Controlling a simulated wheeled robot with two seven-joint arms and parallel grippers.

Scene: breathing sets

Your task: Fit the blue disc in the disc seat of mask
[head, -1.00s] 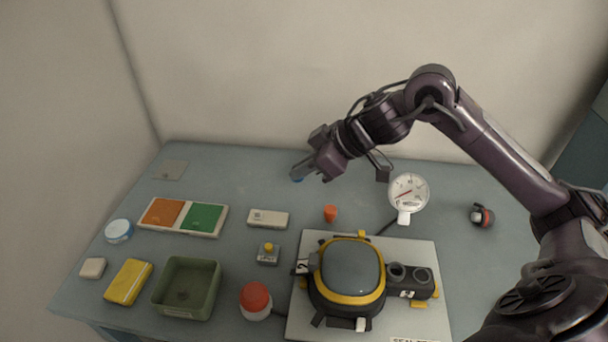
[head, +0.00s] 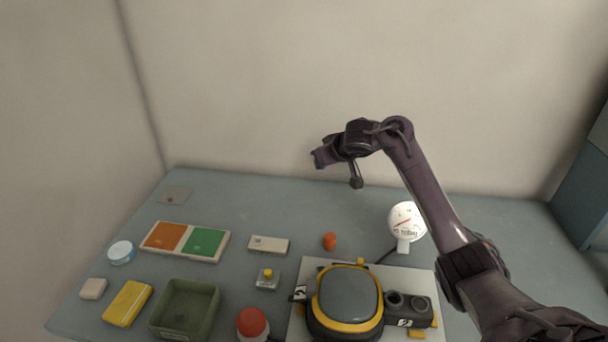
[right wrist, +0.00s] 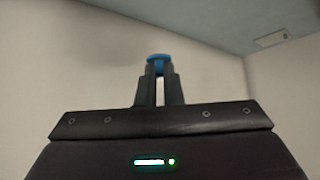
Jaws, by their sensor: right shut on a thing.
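The mask (head: 347,293), with a grey visor and a yellow rim, sits on a pale board (head: 294,322) at the front right of the table. A disc seat cannot be made out on it. My right gripper (head: 316,160) is raised above the back of the table, to the left of its forearm. In the right wrist view it (right wrist: 159,80) is shut on the blue disc (right wrist: 158,58), which sits at the fingertips. The disc is hardly visible in the head view. My left gripper is not in view.
A round gauge (head: 406,222) stands behind the mask, and an orange plug (head: 330,241) stands to its left. A green tray (head: 185,308), a red-topped jar (head: 252,323) and an orange and green panel (head: 185,241) occupy the left. The table's back middle is clear.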

